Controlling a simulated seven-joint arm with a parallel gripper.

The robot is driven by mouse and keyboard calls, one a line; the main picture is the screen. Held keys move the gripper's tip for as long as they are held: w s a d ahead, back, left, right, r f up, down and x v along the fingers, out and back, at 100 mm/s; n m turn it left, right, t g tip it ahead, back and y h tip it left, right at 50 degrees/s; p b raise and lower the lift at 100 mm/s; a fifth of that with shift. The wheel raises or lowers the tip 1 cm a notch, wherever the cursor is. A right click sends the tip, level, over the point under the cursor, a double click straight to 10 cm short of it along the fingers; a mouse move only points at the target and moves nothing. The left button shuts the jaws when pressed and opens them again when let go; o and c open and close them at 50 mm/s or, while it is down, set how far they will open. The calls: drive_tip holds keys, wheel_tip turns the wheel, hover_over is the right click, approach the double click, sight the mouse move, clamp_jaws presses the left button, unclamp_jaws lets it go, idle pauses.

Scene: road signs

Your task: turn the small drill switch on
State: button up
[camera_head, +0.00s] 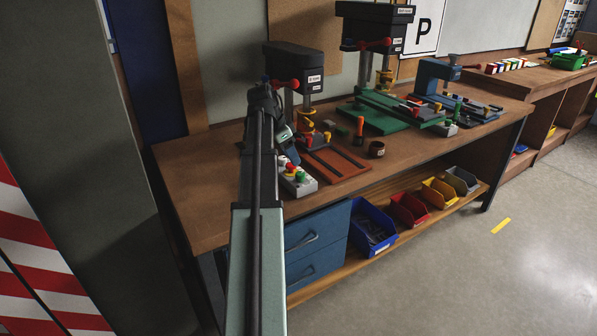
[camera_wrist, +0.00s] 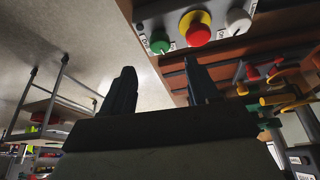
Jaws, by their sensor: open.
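The small dark drill (camera_head: 292,60) stands at the back left of the workbench, with a red knob on its side and a reddish base plate (camera_head: 345,162). A grey control box (camera_head: 304,188) sits at the bench's front edge, left of that plate. In the wrist view the box shows a green button (camera_wrist: 160,43), a red mushroom button (camera_wrist: 198,34) on a yellow disc, and a whitish knob (camera_wrist: 238,21). My gripper (camera_wrist: 162,88) is open and empty, its fingers apart and pointing toward the box without visible contact. In the head view my arm partly hides the gripper.
A larger drill (camera_head: 375,45) on a green base and a blue machine (camera_head: 433,78) stand farther right. An orange-handled tool (camera_head: 360,127) and a dark cup (camera_head: 376,149) stand near the plate. Coloured bins (camera_head: 408,209) sit on the lower shelf.

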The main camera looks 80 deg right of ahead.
sight(300, 173)
drive_tip(key=x, duration=0.8)
drive_tip(key=c, duration=1)
drive_tip(key=shift+s+a+n+t+h, duration=0.1)
drive_tip(key=shift+n+t+h, duration=0.2)
drive_tip(key=shift+n, duration=0.7)
drive_tip(key=shift+n+t+h, duration=0.3)
drive_tip(key=shift+n+t, duration=0.1)
drive_tip(key=shift+n, duration=0.9)
drive_tip(key=o, duration=1)
